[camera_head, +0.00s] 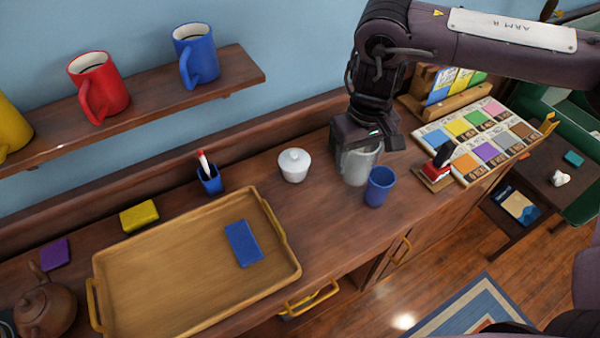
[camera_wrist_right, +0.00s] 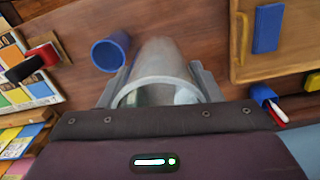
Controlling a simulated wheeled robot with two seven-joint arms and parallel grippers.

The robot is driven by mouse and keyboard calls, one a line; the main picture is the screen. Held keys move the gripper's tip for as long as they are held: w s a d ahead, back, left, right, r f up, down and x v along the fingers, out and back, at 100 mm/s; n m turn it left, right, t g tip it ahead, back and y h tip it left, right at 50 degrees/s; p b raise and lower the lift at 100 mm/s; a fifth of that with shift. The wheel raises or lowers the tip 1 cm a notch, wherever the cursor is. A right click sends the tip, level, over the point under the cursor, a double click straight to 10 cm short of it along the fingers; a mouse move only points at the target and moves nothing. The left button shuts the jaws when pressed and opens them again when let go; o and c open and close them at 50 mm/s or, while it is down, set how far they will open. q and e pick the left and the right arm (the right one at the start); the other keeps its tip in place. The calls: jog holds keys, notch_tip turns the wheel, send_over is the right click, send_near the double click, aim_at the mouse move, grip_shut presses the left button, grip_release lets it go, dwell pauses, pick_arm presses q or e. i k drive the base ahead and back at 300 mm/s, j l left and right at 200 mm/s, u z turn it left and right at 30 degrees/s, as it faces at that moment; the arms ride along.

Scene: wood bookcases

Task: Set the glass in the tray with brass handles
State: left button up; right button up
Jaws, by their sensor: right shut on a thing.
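The glass (camera_head: 358,167) is a clear, greyish tumbler standing upright on the wooden cabinet top, or very close to it. My right gripper (camera_head: 360,148) is shut on it from above and behind. In the right wrist view the glass (camera_wrist_right: 162,72) sits between the two fingers (camera_wrist_right: 160,88). The tray (camera_head: 190,290) is light wood with brass handles and lies to the left on the same top. Its corner shows in the right wrist view (camera_wrist_right: 275,72). A blue flat block (camera_head: 243,243) lies in the tray. My left gripper is not in view.
A blue cup (camera_head: 380,187) stands right beside the glass. A stamp (camera_head: 438,170) and coloured cards are at right. The tray's left part is bare. A mug shelf (camera_head: 150,108) hangs above.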

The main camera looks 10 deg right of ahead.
aim_at(144, 301)
jog(key=k+j+u, duration=0.2)
jog(key=j, duration=0.2)
jog(key=k+j+u, duration=0.15)
jog(key=j, duration=0.2)
jog(key=u, duration=0.85)
